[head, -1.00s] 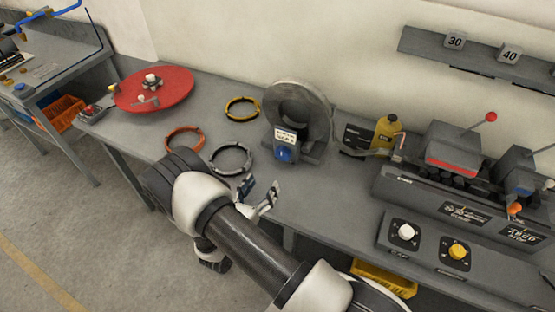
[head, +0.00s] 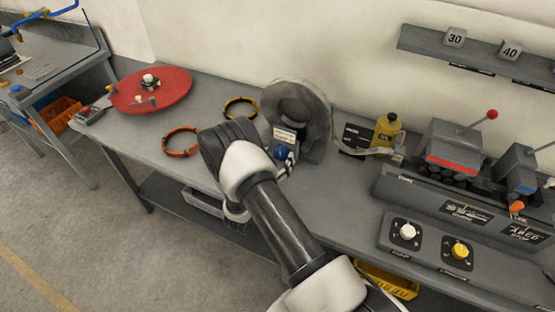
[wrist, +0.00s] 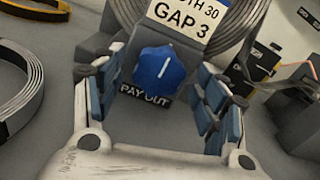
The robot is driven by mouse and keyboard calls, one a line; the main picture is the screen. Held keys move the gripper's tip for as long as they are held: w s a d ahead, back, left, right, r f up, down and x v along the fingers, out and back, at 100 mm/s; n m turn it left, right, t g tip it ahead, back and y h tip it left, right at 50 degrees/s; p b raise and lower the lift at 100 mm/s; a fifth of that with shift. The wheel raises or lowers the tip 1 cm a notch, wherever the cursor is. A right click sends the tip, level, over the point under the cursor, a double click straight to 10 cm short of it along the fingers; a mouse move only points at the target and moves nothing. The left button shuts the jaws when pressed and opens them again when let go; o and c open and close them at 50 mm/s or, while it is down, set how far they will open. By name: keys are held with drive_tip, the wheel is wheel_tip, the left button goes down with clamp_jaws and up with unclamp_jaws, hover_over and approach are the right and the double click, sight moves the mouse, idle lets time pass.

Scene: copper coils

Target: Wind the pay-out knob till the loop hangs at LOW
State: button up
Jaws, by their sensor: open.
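The blue pay-out knob (wrist: 160,68) is in the middle of the wrist view, with a white pointer line tilted slightly right and a PAY OUT label (wrist: 146,92) below it. My gripper (wrist: 158,100) is open, its blue-padded fingers on either side of the knob and apart from it. In the head view the knob (head: 280,153) shows partly behind my gripper (head: 285,165). The grey coil (head: 322,110) stands upright behind the knob. Its card (wrist: 183,20) reads GAP 3, with the line above cut off.
A red disc (head: 152,90), an orange ring (head: 181,142) and a yellow ring (head: 241,107) lie to the left. A yellow bottle (head: 386,134) and a machine with a white knob (head: 408,231) and a yellow knob (head: 460,250) stand to the right.

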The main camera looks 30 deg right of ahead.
drive_tip(key=shift+c, duration=0.3)
drive_tip(key=c, duration=1)
drive_tip(key=shift+m, duration=0.4)
drive_tip(key=m+b, duration=0.3)
drive_tip(key=m, duration=0.1)
drive_tip(key=shift+f+m, duration=0.1)
drive_tip(key=shift+m, duration=0.3)
drive_tip(key=m+b, duration=0.2)
drive_tip(key=m, duration=0.3)
drive_tip(key=shift+s+d+b, duration=0.1)
drive_tip(key=shift+s+b, duration=0.05)
drive_tip(key=shift+b, duration=0.2)
